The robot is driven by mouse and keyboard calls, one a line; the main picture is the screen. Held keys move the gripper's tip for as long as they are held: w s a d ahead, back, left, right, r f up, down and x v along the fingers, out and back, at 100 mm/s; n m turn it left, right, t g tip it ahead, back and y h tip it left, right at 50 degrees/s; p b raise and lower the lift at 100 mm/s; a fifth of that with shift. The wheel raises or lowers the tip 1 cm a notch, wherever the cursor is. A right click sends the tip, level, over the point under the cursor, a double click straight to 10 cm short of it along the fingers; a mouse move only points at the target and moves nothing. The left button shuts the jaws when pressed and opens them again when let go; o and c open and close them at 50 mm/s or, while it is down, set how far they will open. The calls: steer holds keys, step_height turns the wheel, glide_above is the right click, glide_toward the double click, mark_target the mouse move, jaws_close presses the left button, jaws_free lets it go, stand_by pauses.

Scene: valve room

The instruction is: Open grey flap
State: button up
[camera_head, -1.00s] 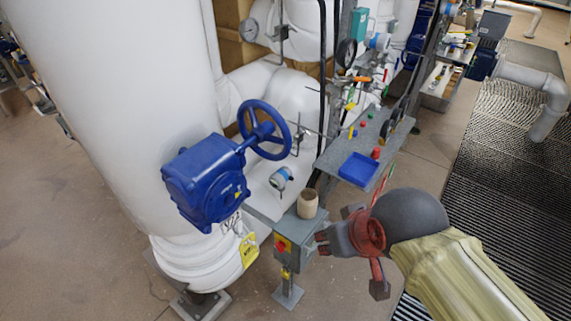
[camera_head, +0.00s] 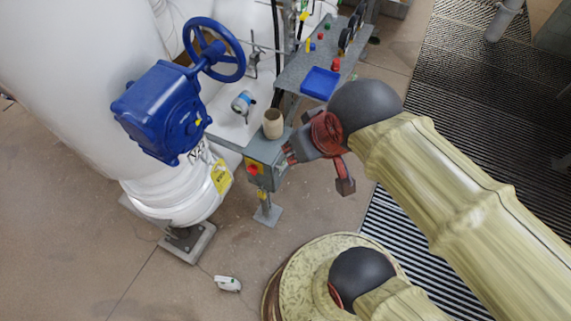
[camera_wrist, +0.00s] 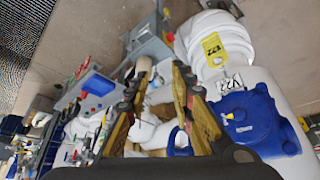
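A small grey box (camera_head: 264,170) with a red knob on a yellow plate stands on a grey post, left of my gripper (camera_head: 289,153). No separate grey flap can be made out for certain; it may be part of this box. My gripper is close to the right side of the box; whether it touches cannot be told. In the wrist view my gripper (camera_wrist: 158,68) has its two fingers apart with nothing held between them. Grey box parts (camera_wrist: 150,45) show just beyond the fingertips.
A beige cup (camera_head: 273,124) stands above the box. A blue valve with handwheel (camera_head: 165,112) sits on the white pipe at left. A grey shelf (camera_head: 300,72) holds a blue tray (camera_head: 320,83). A white object (camera_head: 228,283) lies on the floor.

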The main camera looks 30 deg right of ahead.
steer(key=shift+d+r, duration=0.2)
steer(key=shift+d, duration=0.15)
steer(key=shift+c, duration=0.7)
steer(key=d+f+m+g+p, duration=0.1)
steer(key=d+f, duration=0.1)
steer(key=d+f+g+p, duration=0.1)
steer(key=d+f, duration=0.1)
steer(key=d+f+m+g+p, duration=0.1)
steer(key=d+f+g, duration=0.1)
steer(key=shift+w+d+f+m+h+p, duration=0.1)
steer(key=shift+w+d+m+h+p, duration=0.1)
steer(key=shift+d+m+h+p, duration=0.15)
jaws_close()
steer(key=w+d+f+g+h+p, duration=0.1)
steer(key=w+d+f+g+p, duration=0.15)
steer(key=d+f, duration=0.8)
steer(key=w+d+f+n+p, duration=0.1)
steer(key=d+f+n+p, duration=0.2)
steer(key=d+f, duration=0.85)
steer(key=n+t+y+p, duration=0.1)
steer(key=n+t+y, duration=0.7)
steer(key=t, duration=0.1)
glide_toward(282, 154)
steer(key=shift+m, duration=0.25)
steer(key=b+x, duration=0.2)
steer(key=x, duration=0.4)
steer(key=shift+w+a+f, duration=0.1)
steer(key=shift+w+f, duration=0.1)
steer(key=shift+w, duration=0.1)
